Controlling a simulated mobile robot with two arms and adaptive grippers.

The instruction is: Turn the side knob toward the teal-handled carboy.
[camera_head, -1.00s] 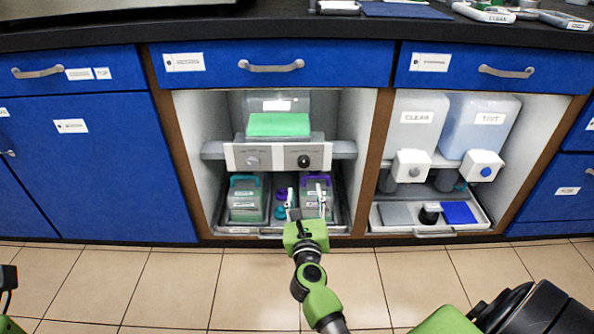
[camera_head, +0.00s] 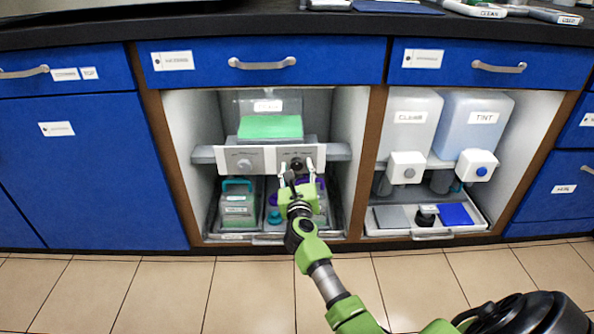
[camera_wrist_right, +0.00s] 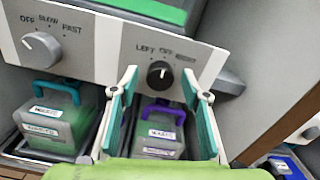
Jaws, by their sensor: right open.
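The black side knob (camera_wrist_right: 158,74) is on the grey panel, under the labels LEFT and OFF; a third label to the right is too blurred to read. It also shows in the head view (camera_head: 297,163). My right gripper (camera_head: 297,174) is open in front of it. In the right wrist view the fingers (camera_wrist_right: 159,88) stand on either side of the knob and below it, with no clear contact. The teal-handled carboy (camera_wrist_right: 52,124) is at lower left under the panel, also in the head view (camera_head: 238,208). The purple-handled carboy (camera_wrist_right: 158,134) is below the knob, between the fingers.
A grey knob (camera_wrist_right: 40,47) labelled OFF, SLOW, FAST is left on the same panel (camera_wrist_right: 92,58). A green-topped unit (camera_head: 270,127) is above. Cabinet walls flank the bay. The right bay holds CLEAR (camera_head: 412,130) and TINT (camera_head: 477,130) tanks above a tray.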

